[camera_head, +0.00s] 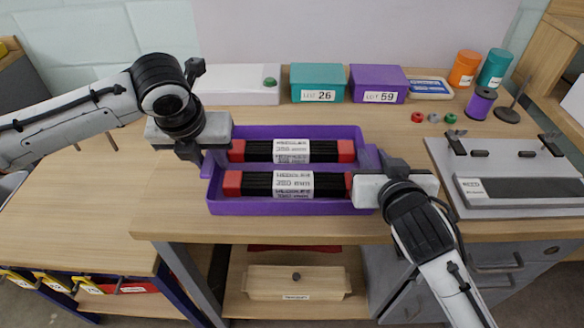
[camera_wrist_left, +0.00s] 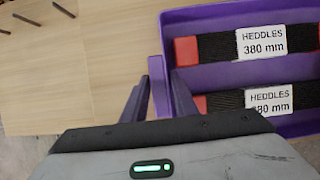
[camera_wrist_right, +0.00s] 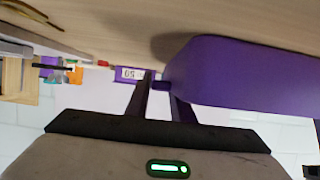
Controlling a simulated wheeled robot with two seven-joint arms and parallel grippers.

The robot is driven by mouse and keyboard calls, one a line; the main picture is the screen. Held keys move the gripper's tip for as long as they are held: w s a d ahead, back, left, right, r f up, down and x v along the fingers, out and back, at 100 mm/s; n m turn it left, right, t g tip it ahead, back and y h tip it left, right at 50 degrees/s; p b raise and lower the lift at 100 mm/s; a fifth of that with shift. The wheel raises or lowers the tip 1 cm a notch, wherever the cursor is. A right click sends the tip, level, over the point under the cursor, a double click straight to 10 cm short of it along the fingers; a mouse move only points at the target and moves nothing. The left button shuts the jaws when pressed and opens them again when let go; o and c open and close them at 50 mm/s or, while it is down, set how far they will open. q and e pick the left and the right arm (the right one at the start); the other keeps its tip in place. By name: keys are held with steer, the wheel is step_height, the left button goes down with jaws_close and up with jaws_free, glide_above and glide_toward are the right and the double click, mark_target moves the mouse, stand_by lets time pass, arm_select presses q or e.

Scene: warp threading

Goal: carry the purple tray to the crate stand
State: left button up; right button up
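The purple tray (camera_head: 290,207) is at the front middle of the wooden bench, holding two black heddle bundles with red ends and white labels. It also shows in the left wrist view (camera_wrist_left: 235,75) and right wrist view (camera_wrist_right: 240,75). My left gripper (camera_head: 208,160) is at its left handle, and the fingers (camera_wrist_left: 160,95) close around that handle. My right gripper (camera_head: 368,180) is at its right handle, with the handle between the fingers (camera_wrist_right: 163,98). Whether the tray is lifted off the bench is unclear. I cannot identify the crate stand with certainty.
A teal box (camera_head: 317,83) and a purple lidded box (camera_head: 378,83) stand behind the tray. A grey reed fixture (camera_head: 510,205) lies right, near small spools.

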arm_select(q)
jaws_close()
arm_select(e)
jaws_close()
arm_select(q)
steer(key=shift+w+r, duration=0.1)
steer(key=shift+r, duration=0.1)
arm_select(e)
steer(key=shift+r, duration=0.25)
